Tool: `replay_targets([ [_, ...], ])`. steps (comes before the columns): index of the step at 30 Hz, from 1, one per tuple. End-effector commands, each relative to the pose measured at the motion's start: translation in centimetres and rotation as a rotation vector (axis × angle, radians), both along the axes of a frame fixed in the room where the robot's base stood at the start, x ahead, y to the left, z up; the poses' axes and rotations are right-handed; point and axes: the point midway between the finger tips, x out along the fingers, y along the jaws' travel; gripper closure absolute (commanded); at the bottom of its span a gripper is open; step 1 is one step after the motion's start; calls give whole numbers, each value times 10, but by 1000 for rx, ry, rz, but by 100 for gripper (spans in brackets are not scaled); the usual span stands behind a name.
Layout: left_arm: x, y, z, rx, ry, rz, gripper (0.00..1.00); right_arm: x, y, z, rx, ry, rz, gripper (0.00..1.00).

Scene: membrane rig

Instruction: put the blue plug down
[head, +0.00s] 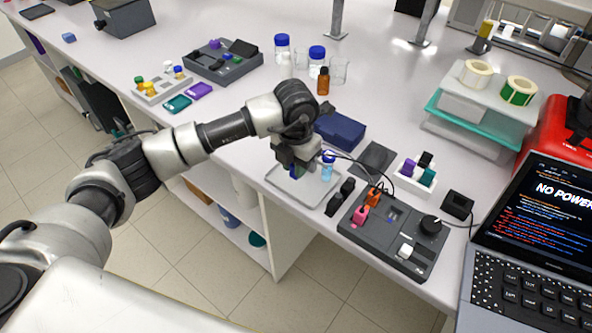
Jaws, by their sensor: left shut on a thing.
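My left gripper (294,168) reaches in over the front edge of the bench and points down. It is shut on the blue plug (294,173), of which only a small dark blue part shows below the fingers. The plug is over a clear shallow tray (318,194). I cannot tell whether the plug touches the tray. My right gripper is not in view.
A dark grey panel (408,253) with pink, orange and white plugs and a black knob lies to the right. A dark blue box (340,130) is behind the gripper. A laptop (535,240) showing "NO POWER" stands at far right. The bench front left of the tray is clear.

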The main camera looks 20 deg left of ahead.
Motion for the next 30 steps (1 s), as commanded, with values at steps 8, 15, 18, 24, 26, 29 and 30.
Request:
replay_targets([
  [8, -1, 0, -34, 1, 2, 0, 100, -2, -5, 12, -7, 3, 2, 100],
  [15, 0, -1, -36, 1, 1, 0, 100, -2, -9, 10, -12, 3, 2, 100],
  [18, 0, 0, -40, 1, 1, 0, 100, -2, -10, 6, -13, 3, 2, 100],
  [24, 0, 0, -38, 2, 2, 1, 52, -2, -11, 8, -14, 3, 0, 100],
  [26, 0, 0, -38, 2, 2, 1, 52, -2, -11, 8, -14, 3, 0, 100],
  [29, 0, 0, -38, 2, 2, 1, 52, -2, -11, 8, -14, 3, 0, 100],
  [30, 0, 0, -38, 2, 2, 1, 52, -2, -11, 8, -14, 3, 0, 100],
])
